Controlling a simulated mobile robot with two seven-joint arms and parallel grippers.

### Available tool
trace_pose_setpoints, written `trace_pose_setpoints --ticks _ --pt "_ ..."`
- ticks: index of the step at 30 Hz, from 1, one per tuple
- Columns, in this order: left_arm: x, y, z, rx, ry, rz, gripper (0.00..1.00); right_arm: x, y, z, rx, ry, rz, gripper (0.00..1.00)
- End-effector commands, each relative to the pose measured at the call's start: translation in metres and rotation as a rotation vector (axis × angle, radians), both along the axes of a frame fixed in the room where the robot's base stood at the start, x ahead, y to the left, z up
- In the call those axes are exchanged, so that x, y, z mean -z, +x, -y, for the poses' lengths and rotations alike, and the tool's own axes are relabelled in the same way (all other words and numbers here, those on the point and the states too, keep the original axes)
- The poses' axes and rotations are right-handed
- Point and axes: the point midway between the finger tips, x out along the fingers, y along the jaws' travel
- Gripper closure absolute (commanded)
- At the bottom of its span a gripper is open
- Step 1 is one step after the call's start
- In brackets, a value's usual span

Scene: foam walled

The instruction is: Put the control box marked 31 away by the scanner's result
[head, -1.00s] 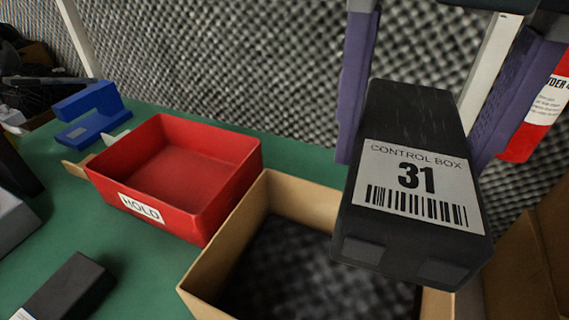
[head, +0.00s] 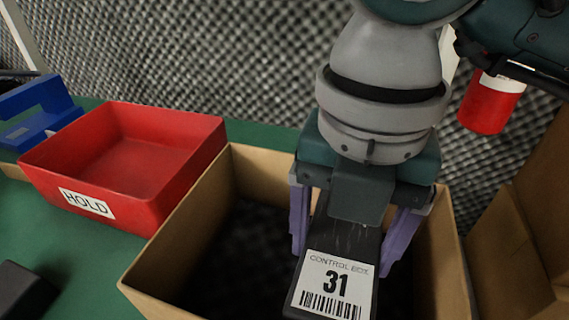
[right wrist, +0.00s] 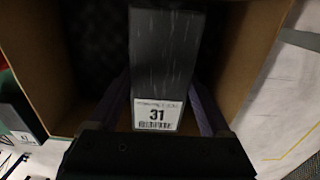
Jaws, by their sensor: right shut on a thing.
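The control box (head: 335,278) is black with a white label reading CONTROL BOX 31 and a barcode. My right gripper (head: 345,245) is shut on it, one purple finger on each side, and holds it over or within the mouth of an open cardboard box (head: 185,240) with a dark foam floor. In the right wrist view the control box (right wrist: 163,60) hangs between the fingers, with cardboard walls (right wrist: 40,75) around it. The red HOLD bin (head: 135,195) stands left of the cardboard box and looks empty. The scanner's result is not readable in these views. My left gripper is not in view.
A blue stand-like object (head: 40,110) sits behind the red bin. A dark block (head: 22,292) lies at the lower left of the green table (head: 80,245). A red container (head: 490,103) is at the upper right. More cardboard (head: 500,250) stands to the right. Foam walls close the back.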

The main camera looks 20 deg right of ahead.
Motion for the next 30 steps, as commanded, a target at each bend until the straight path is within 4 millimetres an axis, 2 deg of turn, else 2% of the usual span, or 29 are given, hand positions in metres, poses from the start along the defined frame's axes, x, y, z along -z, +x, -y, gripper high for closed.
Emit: trace_pose_setpoints --ticks 1,5,29,30 --pt "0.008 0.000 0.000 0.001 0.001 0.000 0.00 0.014 0.000 0.000 0.000 0.000 -0.002 1.00" --pt "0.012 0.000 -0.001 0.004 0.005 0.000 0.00 0.027 0.000 0.000 0.000 0.002 0.000 1.00" --pt "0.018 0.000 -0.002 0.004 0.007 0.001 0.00 0.039 0.000 0.000 -0.001 0.002 0.001 1.00" --pt "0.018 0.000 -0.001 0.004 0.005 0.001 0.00 0.040 0.000 0.000 -0.001 0.001 0.001 0.13"
